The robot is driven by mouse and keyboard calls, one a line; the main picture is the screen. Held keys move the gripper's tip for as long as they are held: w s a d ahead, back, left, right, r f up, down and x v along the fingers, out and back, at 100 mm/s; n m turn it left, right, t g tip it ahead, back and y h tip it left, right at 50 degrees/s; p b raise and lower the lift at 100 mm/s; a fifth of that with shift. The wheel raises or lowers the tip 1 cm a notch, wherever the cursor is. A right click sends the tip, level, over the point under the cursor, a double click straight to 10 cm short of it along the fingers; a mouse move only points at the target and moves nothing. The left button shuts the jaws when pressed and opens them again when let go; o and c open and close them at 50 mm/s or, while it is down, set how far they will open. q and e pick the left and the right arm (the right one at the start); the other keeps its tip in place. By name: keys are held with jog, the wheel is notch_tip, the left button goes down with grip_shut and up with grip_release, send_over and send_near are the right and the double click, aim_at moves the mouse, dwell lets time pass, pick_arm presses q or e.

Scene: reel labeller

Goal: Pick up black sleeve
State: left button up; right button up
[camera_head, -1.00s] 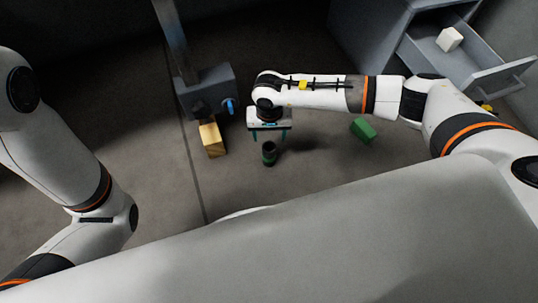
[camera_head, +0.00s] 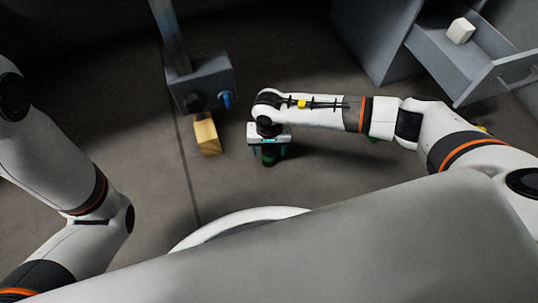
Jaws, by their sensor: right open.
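The black sleeve (camera_head: 268,160) is a small dark upright cylinder on the grey floor surface, near the middle of the head view. My right gripper (camera_head: 268,151) points down over it, with its teal fingers on either side of it. The gripper is open. The upper part of the sleeve is hidden by the gripper, and I cannot tell whether the fingers touch it. My left arm shows at the left edge, but its gripper is out of the picture.
A wooden block (camera_head: 207,138) stands left of the sleeve, by a grey device (camera_head: 203,84) with a blue part. My right forearm mostly hides a green block.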

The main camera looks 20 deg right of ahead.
jog(key=shift+r, duration=0.1)
jog(key=shift+c, duration=0.3)
jog(key=c, duration=1)
